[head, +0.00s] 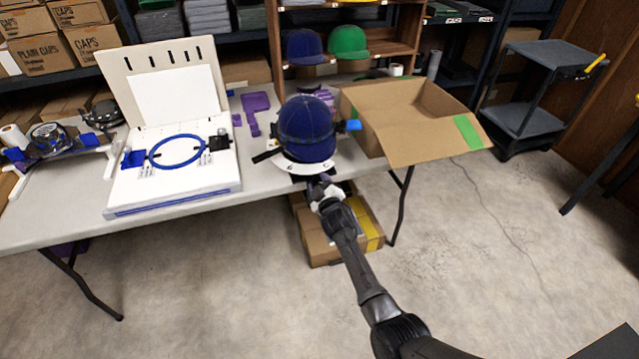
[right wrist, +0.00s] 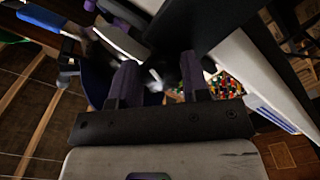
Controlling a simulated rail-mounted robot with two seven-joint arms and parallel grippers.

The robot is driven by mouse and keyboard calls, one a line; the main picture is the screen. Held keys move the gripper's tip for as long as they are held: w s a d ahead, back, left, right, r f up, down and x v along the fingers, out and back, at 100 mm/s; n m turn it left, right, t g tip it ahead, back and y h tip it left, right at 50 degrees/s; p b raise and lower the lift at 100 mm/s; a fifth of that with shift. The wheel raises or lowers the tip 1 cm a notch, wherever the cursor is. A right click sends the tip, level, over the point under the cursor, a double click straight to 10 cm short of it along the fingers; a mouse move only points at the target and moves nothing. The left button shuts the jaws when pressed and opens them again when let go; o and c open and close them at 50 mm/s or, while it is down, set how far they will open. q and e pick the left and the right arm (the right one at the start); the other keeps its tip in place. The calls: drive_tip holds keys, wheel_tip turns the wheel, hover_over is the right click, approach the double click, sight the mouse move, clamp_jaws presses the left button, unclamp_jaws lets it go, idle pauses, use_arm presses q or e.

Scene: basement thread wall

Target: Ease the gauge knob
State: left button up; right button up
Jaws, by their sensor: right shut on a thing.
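A navy cap (head: 306,128) sits on the cap gauge, whose white curved base plate (head: 302,166) shows below it at the table's front edge. My right gripper (head: 318,184) reaches up to the front of the gauge, just under the white plate. In the right wrist view, its two fingers (right wrist: 158,82) are around a small pale part at the gauge's front, apparently the knob, blurred and mostly hidden. My left gripper is not in view.
A white hooping board with a blue ring (head: 177,150) stands left on the table. Purple pieces (head: 255,104) lie behind the gauge. An open cardboard box (head: 412,112) is close at its right.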

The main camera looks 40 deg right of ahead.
drive_tip(key=shift+n, duration=2)
drive_tip(key=shift+d, duration=0.1)
drive_tip(key=o, duration=0.9)
drive_tip(key=shift+s+a+r+p, duration=0.15)
drive_tip(key=shift+s+a+p, duration=0.15)
drive_tip(key=shift+s, duration=0.3)
drive_tip(key=shift+p+v, duration=2.2)
drive_tip(key=shift+v, duration=4.1)
